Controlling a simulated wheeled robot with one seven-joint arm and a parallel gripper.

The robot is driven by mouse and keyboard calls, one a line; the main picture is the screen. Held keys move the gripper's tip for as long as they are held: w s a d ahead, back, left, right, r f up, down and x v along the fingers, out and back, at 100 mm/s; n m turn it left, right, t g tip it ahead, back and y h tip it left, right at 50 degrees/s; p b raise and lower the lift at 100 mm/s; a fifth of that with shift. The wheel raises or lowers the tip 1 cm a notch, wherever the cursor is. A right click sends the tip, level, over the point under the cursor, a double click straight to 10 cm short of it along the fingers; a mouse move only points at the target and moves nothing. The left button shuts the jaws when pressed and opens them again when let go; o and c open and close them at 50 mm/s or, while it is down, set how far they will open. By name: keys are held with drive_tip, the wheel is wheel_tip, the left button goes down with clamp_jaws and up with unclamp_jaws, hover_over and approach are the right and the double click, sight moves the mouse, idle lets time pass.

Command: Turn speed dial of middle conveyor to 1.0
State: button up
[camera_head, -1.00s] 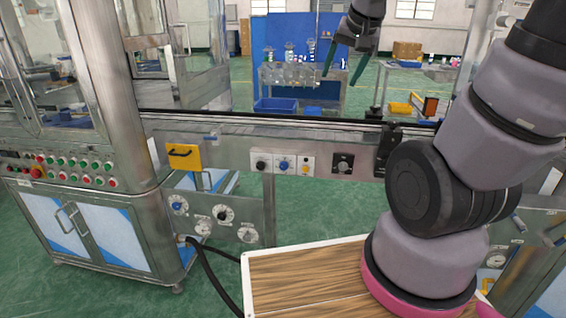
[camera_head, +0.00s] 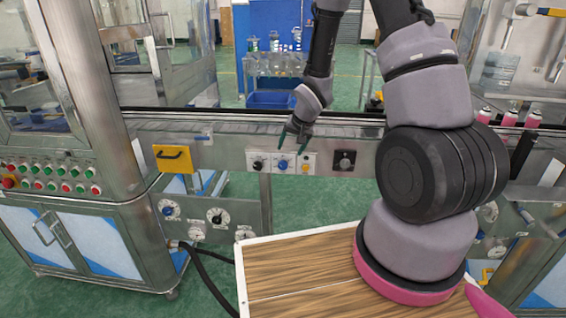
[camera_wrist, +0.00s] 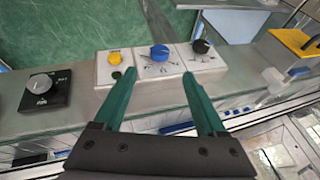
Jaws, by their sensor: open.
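My gripper (camera_head: 291,148) is open and empty, its green fingers pointing at the control panel on the conveyor's front rail. In the wrist view my gripper (camera_wrist: 158,76) has its fingertips apart, with the blue dial (camera_wrist: 159,51) between and beyond them. The blue dial (camera_head: 283,166) sits on a white plate between a black dial (camera_head: 258,165) and a yellow button (camera_head: 305,169). A separate black speed-type dial (camera_head: 344,160) is to the right; it shows in the wrist view (camera_wrist: 42,83) at the left, with a light pointer knob. I cannot read the settings.
A yellow handled plate (camera_head: 173,158) is on the rail to the left. More dials (camera_head: 216,216) are on a lower panel beside the steel cabinet (camera_head: 90,235). A wooden-topped surface (camera_head: 300,275) is in front. Pink-capped cans (camera_head: 533,119) stand at right.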

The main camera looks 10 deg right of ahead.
sight(284, 163)
drive_tip(key=x, duration=1)
drive_tip(key=shift+f, duration=0.1)
drive_tip(key=shift+c, duration=0.3)
clamp_jaws()
